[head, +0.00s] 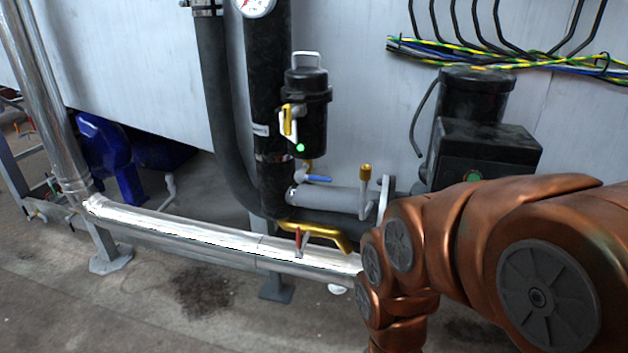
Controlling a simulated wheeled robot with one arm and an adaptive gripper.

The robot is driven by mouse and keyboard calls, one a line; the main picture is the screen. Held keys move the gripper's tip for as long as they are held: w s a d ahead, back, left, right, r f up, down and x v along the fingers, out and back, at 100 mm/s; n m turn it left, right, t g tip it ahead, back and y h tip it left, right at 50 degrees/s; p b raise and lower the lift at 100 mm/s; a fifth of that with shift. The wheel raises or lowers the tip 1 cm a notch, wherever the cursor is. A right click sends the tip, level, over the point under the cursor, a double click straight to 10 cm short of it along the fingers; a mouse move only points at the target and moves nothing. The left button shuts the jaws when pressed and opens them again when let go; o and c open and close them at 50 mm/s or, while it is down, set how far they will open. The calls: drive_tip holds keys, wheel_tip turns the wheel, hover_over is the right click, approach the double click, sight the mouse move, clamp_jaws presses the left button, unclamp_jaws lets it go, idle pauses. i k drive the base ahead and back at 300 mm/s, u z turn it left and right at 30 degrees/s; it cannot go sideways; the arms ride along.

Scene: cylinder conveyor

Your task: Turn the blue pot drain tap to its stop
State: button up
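The blue tap lever (319,179) is small and lies about level, pointing right. It sits on a short pipe fitting just below the black pot (306,108), which has a metal loop handle on top. A yellow lever (288,119) stands upright on the left side of the pot, and a small green spot (300,147) shows near its bottom. My copper arm comes in from the right and bends down at the lower middle, in front of and below the tap. My gripper is not in view. Nothing is seen touching the blue lever.
A thick black pipe (265,90) stands left of the pot. A long yellow lever (315,231) and a red lever (298,240) sit lower, by the shiny pipe (190,228). A black pump unit (485,150) stands right. Open floor (150,305) lies at the front left.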

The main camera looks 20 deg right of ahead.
sight(300, 175)
drive_tip(key=u, duration=0.35)
drive_tip(key=k, duration=0.25)
drive_tip(key=u, duration=1.4)
drive_tip(key=i, duration=0.5)
drive_tip(key=u, duration=0.05)
